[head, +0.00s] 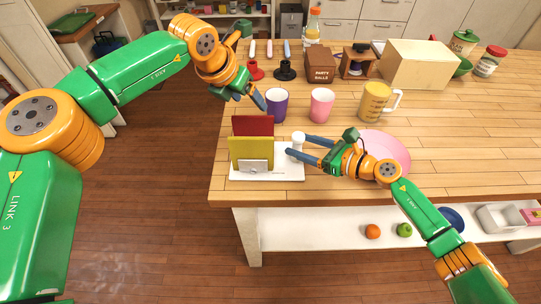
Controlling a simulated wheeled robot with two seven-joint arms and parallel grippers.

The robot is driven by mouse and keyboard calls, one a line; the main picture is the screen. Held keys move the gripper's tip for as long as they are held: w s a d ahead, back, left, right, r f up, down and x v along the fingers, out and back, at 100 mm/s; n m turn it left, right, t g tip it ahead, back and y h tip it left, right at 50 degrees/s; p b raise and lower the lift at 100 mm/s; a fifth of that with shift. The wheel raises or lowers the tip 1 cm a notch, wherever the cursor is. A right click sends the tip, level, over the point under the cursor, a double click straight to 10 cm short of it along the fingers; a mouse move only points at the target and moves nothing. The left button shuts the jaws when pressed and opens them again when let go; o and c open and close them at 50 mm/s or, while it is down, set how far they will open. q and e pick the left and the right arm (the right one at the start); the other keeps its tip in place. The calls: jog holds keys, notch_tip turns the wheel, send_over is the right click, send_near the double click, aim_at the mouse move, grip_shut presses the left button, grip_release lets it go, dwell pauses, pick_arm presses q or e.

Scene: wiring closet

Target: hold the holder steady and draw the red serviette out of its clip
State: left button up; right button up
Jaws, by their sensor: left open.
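The holder (292,174) is a white base near the table's front left edge, with a small white clip plate (253,166) at its front. A yellow-green serviette (250,149) stands upright in front and the red serviette (252,124) stands behind it, its lower part hidden. A white knobbed post (298,138) stands at the base's right end. My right gripper (297,144) is at this post, fingers apart on either side; whether they press on it is unclear. My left gripper (259,100) is open and empty, above and behind the red serviette, beside the purple cup.
A purple cup (277,106), a pink cup (321,104) and a yellow mug (375,101) stand behind the holder. A pink plate (398,151) lies partly under my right arm. A brown box (320,65) and a cream box (420,66) stand further back. The table's right front is clear.

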jog(key=v, duration=1.2)
